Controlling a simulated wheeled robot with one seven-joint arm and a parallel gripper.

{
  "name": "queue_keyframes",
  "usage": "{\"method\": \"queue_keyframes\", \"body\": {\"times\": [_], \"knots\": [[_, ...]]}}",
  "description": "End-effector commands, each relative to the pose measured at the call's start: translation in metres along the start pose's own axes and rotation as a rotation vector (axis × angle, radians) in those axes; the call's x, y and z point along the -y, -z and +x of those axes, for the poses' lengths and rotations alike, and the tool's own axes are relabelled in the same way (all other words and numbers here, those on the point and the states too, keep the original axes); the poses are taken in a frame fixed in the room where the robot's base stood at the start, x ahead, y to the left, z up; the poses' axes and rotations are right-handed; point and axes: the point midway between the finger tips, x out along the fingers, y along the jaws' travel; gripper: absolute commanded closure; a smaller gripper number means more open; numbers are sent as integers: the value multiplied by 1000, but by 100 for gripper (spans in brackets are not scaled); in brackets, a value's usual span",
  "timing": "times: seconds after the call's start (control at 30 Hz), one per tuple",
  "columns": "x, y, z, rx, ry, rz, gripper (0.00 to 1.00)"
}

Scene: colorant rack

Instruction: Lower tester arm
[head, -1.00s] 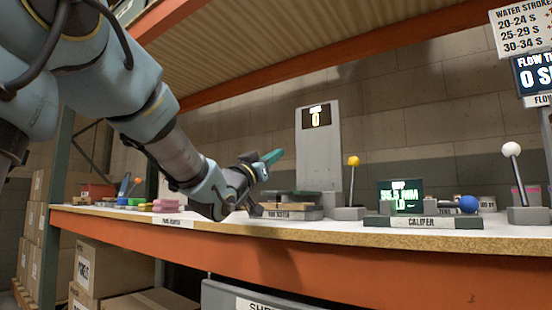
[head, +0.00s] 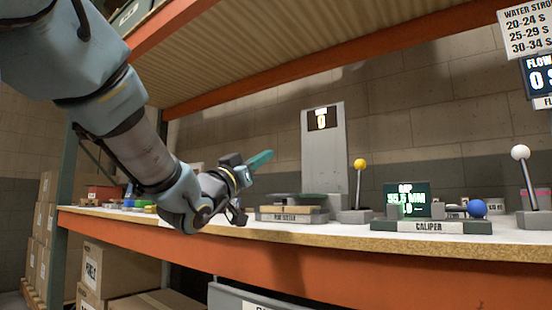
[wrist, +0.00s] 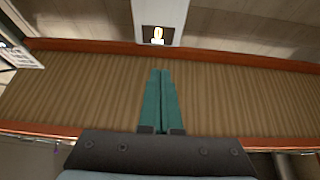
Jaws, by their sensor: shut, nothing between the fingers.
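The tester is a grey tower (head: 323,155) with a small dark display (head: 322,118) reading 0. A low layered base (head: 292,213) with a label on its front stands before it. A lever with a yellow ball (head: 360,163) stands upright on a grey block just right of the base. I cannot tell for sure which part is the tester arm. My gripper (head: 266,156) is shut and empty, its teal fingers pointing up and right, left of the tower and apart from the lever. In the wrist view the shut fingers (wrist: 161,76) point toward the display (wrist: 158,36).
The caliper stand (head: 430,226) with a blue ball (head: 477,208) sits to the right. Beyond it is a white-balled lever (head: 520,153). The shelf's front edge (head: 390,247) runs below my gripper, and an upper shelf (head: 290,55) hangs overhead. Cardboard boxes (head: 92,268) stand below.

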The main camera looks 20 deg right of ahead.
Motion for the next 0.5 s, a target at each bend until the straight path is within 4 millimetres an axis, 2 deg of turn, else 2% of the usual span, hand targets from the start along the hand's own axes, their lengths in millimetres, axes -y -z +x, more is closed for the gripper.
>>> {"method": "queue_keyframes", "body": {"times": [0.03,0.2,0.33,0.5], "knots": [[0,8,-10,-1,2,3,100],[0,22,-36,-1,1,2,100],[0,27,-48,0,1,1,100],[0,30,-54,0,0,0,100]]}}
